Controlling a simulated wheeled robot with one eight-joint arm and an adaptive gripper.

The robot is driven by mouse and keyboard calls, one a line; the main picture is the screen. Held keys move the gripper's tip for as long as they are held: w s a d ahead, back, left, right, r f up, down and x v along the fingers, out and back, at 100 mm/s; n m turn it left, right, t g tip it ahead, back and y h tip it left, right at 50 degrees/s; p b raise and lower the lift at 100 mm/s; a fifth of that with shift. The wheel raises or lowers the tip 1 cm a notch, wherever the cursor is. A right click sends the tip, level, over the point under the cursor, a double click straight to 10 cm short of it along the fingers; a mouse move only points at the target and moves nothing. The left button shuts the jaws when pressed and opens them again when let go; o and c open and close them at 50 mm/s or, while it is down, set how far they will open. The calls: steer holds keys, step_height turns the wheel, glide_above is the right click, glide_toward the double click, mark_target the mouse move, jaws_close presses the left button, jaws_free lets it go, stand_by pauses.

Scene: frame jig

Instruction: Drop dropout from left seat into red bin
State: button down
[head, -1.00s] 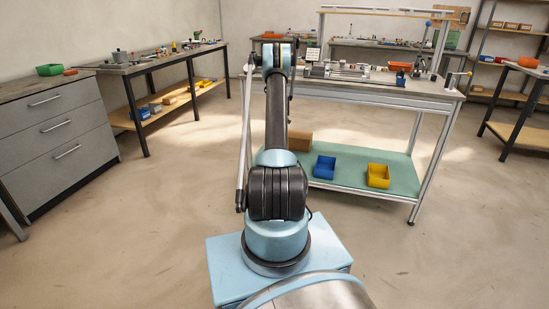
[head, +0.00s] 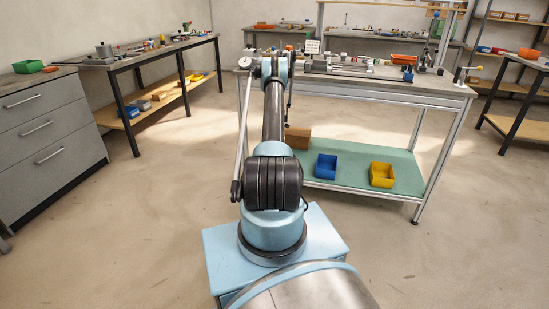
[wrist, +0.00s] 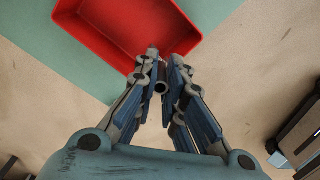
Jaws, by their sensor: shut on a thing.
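In the wrist view my gripper (wrist: 165,66) is shut on a small grey ring-ended piece (wrist: 161,87), which looks like the dropout. The piece sits between the fingers, and part of it is covered by them. The red bin (wrist: 88,36) is at the top of the wrist view, its near edge close to my fingertips. Its visible floor is empty. In the head view my arm hides the gripper and the piece, and I cannot make out the red bin. I cannot pick out the left seat.
The workbench (head: 395,88) has a jig and small parts on top. Its green lower shelf (head: 345,183) carries a blue bin (head: 326,167), a yellow bin (head: 382,175) and a brown box (head: 298,138). A drawer cabinet (head: 45,130) stands left. The floor between is clear.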

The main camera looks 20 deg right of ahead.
steer(key=shift+a+f, duration=0.15)
steer(key=shift+f, duration=2.55)
steer(key=shift+f, duration=0.1)
steer(key=shift+f, duration=0.3)
steer(key=shift+f, duration=0.25)
steer(key=c, duration=1.7)
jaws_free()
steer(key=shift+r, duration=0.1)
steer(key=shift+r, duration=4.3)
